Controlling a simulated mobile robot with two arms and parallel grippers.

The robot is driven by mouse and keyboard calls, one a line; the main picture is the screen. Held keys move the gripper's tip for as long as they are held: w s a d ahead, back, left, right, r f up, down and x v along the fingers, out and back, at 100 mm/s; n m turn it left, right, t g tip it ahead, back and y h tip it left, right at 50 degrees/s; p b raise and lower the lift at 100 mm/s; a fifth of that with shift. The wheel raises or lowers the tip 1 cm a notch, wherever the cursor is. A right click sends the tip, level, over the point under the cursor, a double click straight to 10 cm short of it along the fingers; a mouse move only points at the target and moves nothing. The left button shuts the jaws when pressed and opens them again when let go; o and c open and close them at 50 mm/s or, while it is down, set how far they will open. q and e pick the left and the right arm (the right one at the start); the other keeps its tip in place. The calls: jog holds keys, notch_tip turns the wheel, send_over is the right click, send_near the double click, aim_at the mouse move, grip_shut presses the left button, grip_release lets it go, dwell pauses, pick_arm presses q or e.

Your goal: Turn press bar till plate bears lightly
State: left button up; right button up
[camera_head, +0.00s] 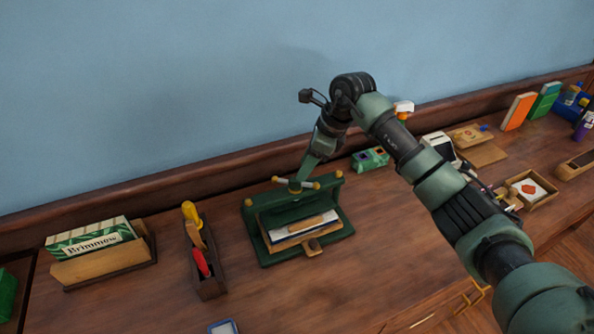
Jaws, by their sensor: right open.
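A dark green press (252,222) stands on the wooden worktop. Its press bar (325,184) lies across the top, with pale brass-coloured knobs at its ends. A board and light sheets (295,228) lie in the press under the top beam. The plate itself is hard to make out, so I cannot tell if it touches them. My right gripper (298,182) reaches down from above to the middle of the bar. It is open, with its fingertips at the bar; contact is too small to tell. My left gripper is out of view.
A box of green-and-white packets (95,262) and a wooden tool holder (207,268) stand left of the press. A green box (370,159) sits behind it to the right. An open wooden tray (530,189) and upright books are further right.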

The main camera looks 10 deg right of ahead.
aim_at(295, 183)
jog(key=p+x, duration=0.1)
jog(key=x, duration=0.3)
jog(key=shift+w+a, duration=0.1)
jog(key=shift+w+a+f, duration=0.1)
jog(key=shift+a+f, duration=0.05)
jog(key=shift+f, duration=0.5)
grip_shut()
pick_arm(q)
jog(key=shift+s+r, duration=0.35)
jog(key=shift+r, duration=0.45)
